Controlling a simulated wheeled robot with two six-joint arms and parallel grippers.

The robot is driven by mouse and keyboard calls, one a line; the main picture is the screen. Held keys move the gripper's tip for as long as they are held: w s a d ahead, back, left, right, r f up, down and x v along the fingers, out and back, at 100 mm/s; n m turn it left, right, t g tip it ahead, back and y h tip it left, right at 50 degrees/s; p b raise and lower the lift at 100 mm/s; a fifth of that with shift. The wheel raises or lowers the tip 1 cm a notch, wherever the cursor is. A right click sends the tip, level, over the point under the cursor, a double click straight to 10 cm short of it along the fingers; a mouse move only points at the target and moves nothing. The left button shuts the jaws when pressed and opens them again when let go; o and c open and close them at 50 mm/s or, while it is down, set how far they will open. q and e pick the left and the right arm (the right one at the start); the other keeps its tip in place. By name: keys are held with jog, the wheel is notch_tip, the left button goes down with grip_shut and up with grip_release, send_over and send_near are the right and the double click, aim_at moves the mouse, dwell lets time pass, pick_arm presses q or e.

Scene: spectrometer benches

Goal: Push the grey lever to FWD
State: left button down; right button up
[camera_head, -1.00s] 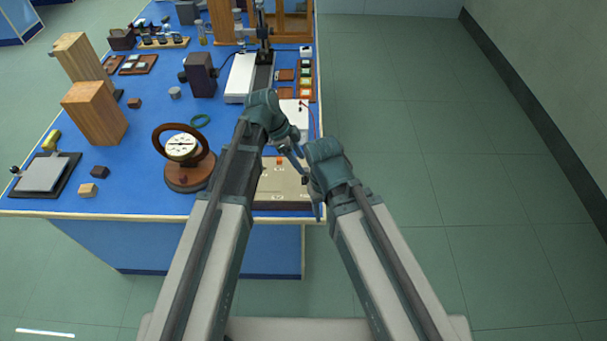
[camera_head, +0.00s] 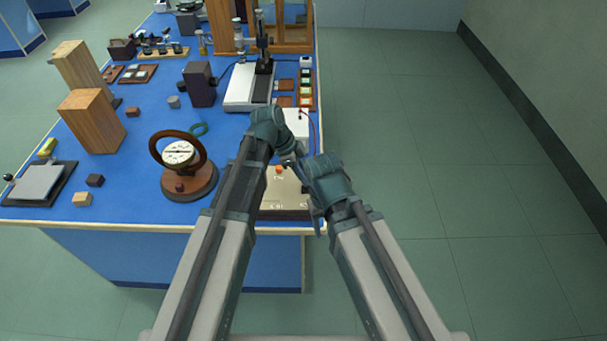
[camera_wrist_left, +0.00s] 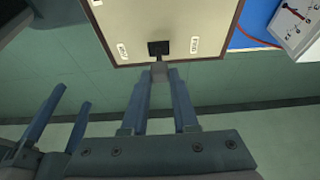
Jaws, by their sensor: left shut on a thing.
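The grey lever (camera_wrist_left: 159,72) shows in the left wrist view as a small grey block standing out from a dark slot (camera_wrist_left: 158,48) on a cream panel (camera_wrist_left: 150,20). A small label lies on each side of the slot; I cannot read them clearly. My left gripper (camera_wrist_left: 160,76) is shut on the lever with its fingertips at its two sides. In the head view my left gripper (camera_head: 292,161) is over the cream panel (camera_head: 284,195), and the arms hide the lever. My right gripper (camera_head: 317,200) is beside the panel's right edge; its fingers stand apart, empty, in the wrist view (camera_wrist_left: 58,115).
A round dial meter (camera_head: 187,172) on a wooden base stands left of my left arm. A white box (camera_head: 294,124) with a red wire sits behind the panel. Wooden blocks (camera_head: 92,120) stand further left. Open floor lies right of the blue table.

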pick_arm(q)
jog(key=shift+w+f+g, duration=0.15)
jog(key=shift+w+g, duration=0.35)
jog(key=shift+w, duration=0.1)
jog(key=shift+w+f+g+b, duration=0.15)
jog(key=shift+w+g+b, duration=0.35)
jog(key=shift+g, duration=0.2)
jog(key=shift+w+f+n+g+b, duration=0.25)
jog(key=shift+w+n+g+b, duration=0.3)
jog(key=shift+g+b, duration=0.4)
jog(key=shift+w+g+b, duration=0.2)
jog(key=shift+g+b, duration=0.1)
jog(key=shift+g, duration=0.15)
jog(key=c, duration=0.7)
grip_release()
